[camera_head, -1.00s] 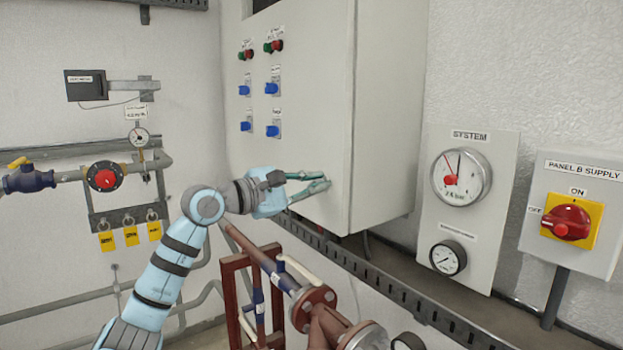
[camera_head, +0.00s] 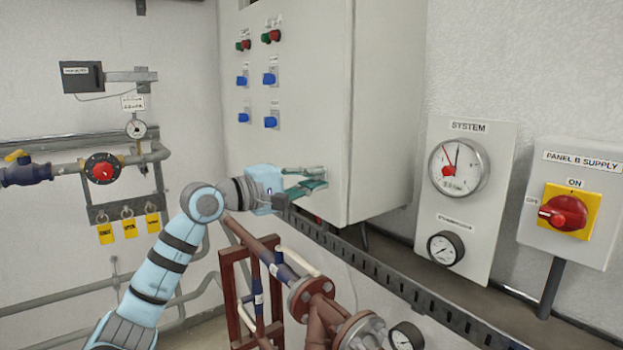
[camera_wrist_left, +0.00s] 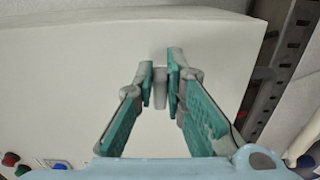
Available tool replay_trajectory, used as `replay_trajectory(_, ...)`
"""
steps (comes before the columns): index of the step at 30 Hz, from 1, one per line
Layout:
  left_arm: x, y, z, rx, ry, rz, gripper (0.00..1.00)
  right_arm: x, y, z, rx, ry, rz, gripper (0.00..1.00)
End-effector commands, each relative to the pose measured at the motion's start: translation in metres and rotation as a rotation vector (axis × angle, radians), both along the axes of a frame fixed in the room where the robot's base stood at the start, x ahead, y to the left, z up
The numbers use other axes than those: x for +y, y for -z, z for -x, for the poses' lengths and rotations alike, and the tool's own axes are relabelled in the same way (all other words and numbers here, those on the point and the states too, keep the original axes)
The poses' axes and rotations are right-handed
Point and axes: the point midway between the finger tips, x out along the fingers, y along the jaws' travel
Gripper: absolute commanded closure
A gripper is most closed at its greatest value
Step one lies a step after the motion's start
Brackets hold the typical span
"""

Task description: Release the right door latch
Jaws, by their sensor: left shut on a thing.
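My left gripper (camera_head: 318,178) reaches to the lower right part of the white cabinet's front door (camera_head: 305,110). Its teal fingers are closed on a small grey latch (camera_wrist_left: 160,88), which shows between the fingertips in the left wrist view (camera_wrist_left: 160,80). In the head view the fingers hide the latch. The latch sits on the plain white door face, seen close up in the left wrist view. The door lies flush with the cabinet. My right gripper is in neither view.
Red and green buttons (camera_head: 271,36) and blue switches (camera_head: 270,122) are on the door. A slotted cable tray (camera_head: 400,285) runs below the cabinet. Brown pipework (camera_head: 300,290) stands below my left arm. A gauge panel (camera_head: 468,200) and a red supply switch (camera_head: 563,213) are to the right.

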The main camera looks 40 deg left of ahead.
Motion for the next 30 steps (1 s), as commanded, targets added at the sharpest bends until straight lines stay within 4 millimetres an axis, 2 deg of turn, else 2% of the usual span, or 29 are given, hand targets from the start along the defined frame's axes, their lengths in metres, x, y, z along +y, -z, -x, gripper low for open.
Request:
replay_trajectory(11,0.0,0.0,0.0,-0.001,-0.001,-0.008,1.0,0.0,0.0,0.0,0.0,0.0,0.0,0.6)
replay_trajectory(12,0.0,0.0,0.0,-0.001,-0.001,-0.008,0.86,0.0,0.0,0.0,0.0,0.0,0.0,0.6)
replay_trajectory(15,0.0,0.0,0.0,-0.001,-0.001,-0.007,0.7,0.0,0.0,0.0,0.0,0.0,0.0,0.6)
replay_trajectory(25,0.0,-0.003,0.0,-0.003,-0.001,-0.005,0.69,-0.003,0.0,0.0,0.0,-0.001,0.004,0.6)
replay_trajectory(28,0.0,-0.017,0.0,-0.006,0.001,-0.003,0.69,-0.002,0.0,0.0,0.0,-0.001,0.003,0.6)
replay_trajectory(30,-0.001,-0.034,0.0,-0.01,0.001,-0.002,0.69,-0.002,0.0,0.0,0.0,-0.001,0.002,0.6)
